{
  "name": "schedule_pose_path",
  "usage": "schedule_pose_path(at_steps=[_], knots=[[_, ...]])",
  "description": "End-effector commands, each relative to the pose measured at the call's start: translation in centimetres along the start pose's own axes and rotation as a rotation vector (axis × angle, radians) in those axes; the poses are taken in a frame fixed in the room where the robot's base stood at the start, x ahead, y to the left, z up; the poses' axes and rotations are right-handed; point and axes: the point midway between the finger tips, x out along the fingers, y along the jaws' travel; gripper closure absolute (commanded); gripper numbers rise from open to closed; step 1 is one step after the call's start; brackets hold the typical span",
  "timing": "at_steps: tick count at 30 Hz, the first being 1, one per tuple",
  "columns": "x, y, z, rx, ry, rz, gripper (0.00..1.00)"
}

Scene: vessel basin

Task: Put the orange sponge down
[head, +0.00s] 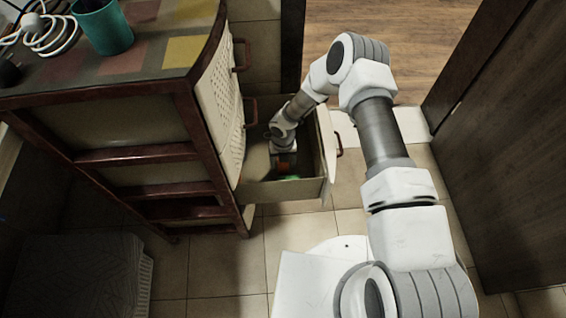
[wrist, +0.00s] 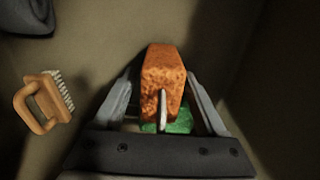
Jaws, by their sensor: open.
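The orange sponge (wrist: 164,68) sits between the two fingers of my gripper (wrist: 160,82) in the wrist view. The fingers are open, one on each side of it. A gap to each finger is hard to make out in the dim light. In the head view my gripper (head: 284,163) is down inside the pulled-out drawer (head: 285,193), and only a small bit of orange shows under it. A green thing (wrist: 178,122) lies at the near end of the sponge, partly hidden by it.
A wooden-handled brush (wrist: 44,100) lies on the drawer floor to the left, clear of my gripper. A dark grey thing (wrist: 28,15) is in the upper left corner. Drawer walls stand close around my arm. A teal cup (head: 103,27) and a white cable (head: 45,32) are on the cabinet top.

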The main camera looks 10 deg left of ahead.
Motion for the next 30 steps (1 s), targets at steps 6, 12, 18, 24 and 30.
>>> schedule_pose_path(at_steps=[6, 12, 18, 24, 30], knots=[[-3.9, 0.0, 0.1, 0.000, -0.003, 0.001, 0.26], [-8.4, 0.0, 0.1, 0.001, -0.002, 0.001, 0.26], [-11.3, 0.0, 0.1, 0.001, -0.001, 0.000, 0.26], [-12.2, 0.0, 0.0, 0.000, 0.000, 0.001, 0.26], [-12.8, -0.3, 0.3, 0.019, -0.006, -0.005, 0.26]])
